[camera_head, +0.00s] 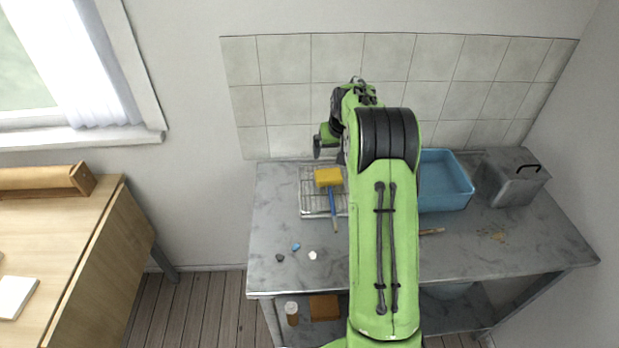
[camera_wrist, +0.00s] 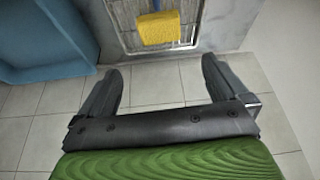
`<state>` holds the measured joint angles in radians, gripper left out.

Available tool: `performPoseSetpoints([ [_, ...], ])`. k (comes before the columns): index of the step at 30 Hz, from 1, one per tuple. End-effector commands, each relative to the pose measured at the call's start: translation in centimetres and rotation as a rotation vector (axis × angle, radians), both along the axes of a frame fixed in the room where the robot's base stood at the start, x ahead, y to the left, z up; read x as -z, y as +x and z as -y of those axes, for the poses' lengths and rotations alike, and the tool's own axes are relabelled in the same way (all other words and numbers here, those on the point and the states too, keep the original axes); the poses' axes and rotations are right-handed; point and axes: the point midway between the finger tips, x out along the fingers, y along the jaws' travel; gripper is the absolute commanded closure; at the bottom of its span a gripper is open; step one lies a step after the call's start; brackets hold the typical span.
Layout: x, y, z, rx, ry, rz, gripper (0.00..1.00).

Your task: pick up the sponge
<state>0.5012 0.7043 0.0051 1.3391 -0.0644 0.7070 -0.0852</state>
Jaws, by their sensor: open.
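A yellow block that looks like the sponge (camera_head: 328,177) lies on the wire rack (camera_head: 308,208) at the left of the metal table. A blue-handled stick (camera_head: 333,208) runs from it toward the table's front; I cannot tell whether they are joined. In the wrist view the yellow sponge (camera_wrist: 159,28) is at the top middle, beyond the fingertips. My gripper (camera_wrist: 160,68) is open and empty, its fingers apart over the tiled wall area.
A blue basin (camera_head: 446,183) stands right of the rack, partly behind my arm; a lidded metal box (camera_head: 511,178) is at the far right. Small pebble-like bits (camera_head: 296,247) lie front left. The tiled wall (camera_head: 285,85) closes off the back.

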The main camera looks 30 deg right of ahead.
Motion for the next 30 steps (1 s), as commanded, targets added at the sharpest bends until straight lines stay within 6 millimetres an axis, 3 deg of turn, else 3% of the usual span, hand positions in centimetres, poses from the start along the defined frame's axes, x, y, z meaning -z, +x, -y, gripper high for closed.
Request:
performPoseSetpoints([
  [4, 2.1, 0.7, 0.5, 0.003, 0.002, -0.002, 0.0],
  [12, 8.4, 3.1, 1.3, 0.002, 0.002, -0.003, 0.0],
  [18, 10.6, 4.0, 1.6, 0.001, 0.001, -0.002, 0.0],
  [24, 14.2, 5.0, 2.1, 0.001, 0.001, -0.001, 0.0],
  [30, 15.0, 5.4, 2.3, 0.001, 0.0, 0.0, 0.0],
])
